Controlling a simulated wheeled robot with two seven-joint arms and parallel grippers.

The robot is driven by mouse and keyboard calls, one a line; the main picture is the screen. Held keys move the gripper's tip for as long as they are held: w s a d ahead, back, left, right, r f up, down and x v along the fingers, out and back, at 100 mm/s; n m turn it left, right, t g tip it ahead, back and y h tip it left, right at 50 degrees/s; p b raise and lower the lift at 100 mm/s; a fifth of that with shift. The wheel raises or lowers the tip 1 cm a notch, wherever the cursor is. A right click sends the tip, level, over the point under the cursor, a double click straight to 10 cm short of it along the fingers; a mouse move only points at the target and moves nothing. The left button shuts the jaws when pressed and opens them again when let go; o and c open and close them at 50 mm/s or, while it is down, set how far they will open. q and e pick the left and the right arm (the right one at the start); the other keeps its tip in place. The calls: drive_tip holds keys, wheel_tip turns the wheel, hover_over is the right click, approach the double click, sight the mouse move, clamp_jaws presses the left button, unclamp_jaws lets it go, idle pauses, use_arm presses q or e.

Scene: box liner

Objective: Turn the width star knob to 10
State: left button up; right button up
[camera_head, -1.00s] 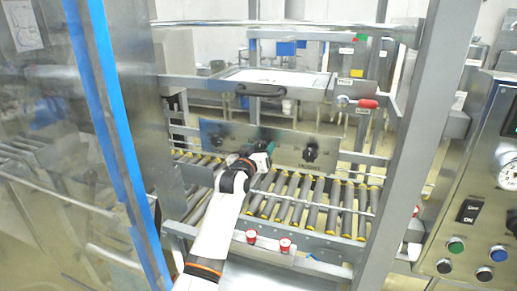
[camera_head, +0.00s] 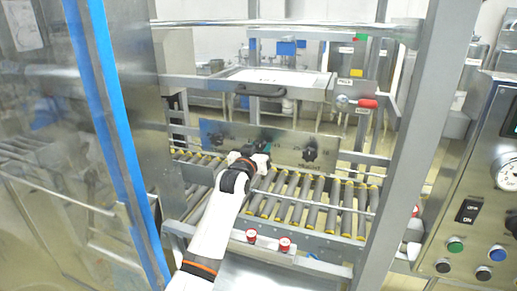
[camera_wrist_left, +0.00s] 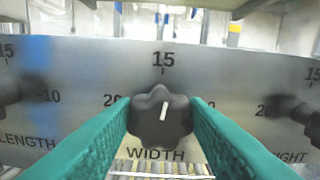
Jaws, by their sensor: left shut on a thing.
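The black width star knob (camera_wrist_left: 160,117) sits on the metal panel (camera_wrist_left: 230,70) above the word WIDTH. Its white mark points nearly up, leaning slightly right, just right of the 15. The 20 is at its left; the number at its right is mostly hidden by a finger. My left gripper (camera_wrist_left: 160,125) has its green fingers on both sides of the knob, shut on it. In the head view my left gripper (camera_head: 262,153) is at the panel and hides the width knob. My right gripper is not in view.
The length knob (camera_wrist_left: 14,92) is left and the height knob (camera_wrist_left: 296,112) right on the same panel; the height knob shows in the head view (camera_head: 309,155). Rollers (camera_head: 300,200) lie below. A red-handled lever (camera_head: 366,103) and frame post (camera_head: 420,130) stand right.

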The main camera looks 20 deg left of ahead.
use_arm(q)
drive_tip(key=m+p, duration=0.1)
drive_tip(key=m, duration=0.7)
drive_tip(key=shift+d+p, duration=0.1)
drive_tip(key=shift+p, duration=0.2)
drive_tip(key=m+p, duration=0.1)
drive_tip(key=m, duration=0.3)
drive_tip(key=shift+d+f+m+p, duration=0.1)
drive_tip(key=shift+m+p, duration=0.25)
drive_tip(key=shift+m, duration=1.75)
drive_tip(key=o, duration=1)
drive_tip(key=shift+c, duration=0.2)
drive_tip(key=s+b, duration=0.2)
drive_tip(key=s, duration=1)
drive_tip(key=shift+a, duration=0.2)
